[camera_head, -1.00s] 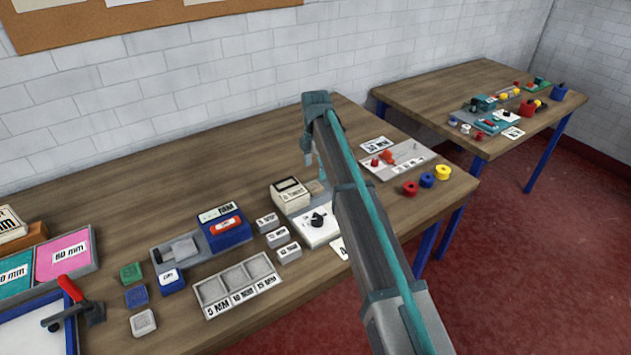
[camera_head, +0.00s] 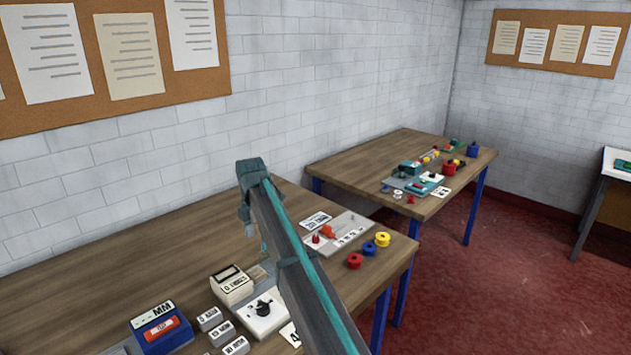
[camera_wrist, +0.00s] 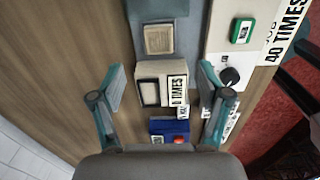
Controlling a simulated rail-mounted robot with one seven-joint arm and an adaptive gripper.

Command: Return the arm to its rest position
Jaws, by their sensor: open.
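My gripper (camera_wrist: 160,78) is open in the wrist view, its two teal fingers spread wide with nothing held between them. It hangs above the wooden table (camera_head: 60,290). Below the fingers lies a cream box labelled "0 TIMES" (camera_wrist: 149,92); the gap in height cannot be told.
A white plate with a black knob (camera_head: 264,312) and a blue box with a red label (camera_head: 160,328) are on the near table. Red, blue and yellow spools (camera_head: 368,249) sit near its right end. A second table (camera_head: 340,165) stands behind.

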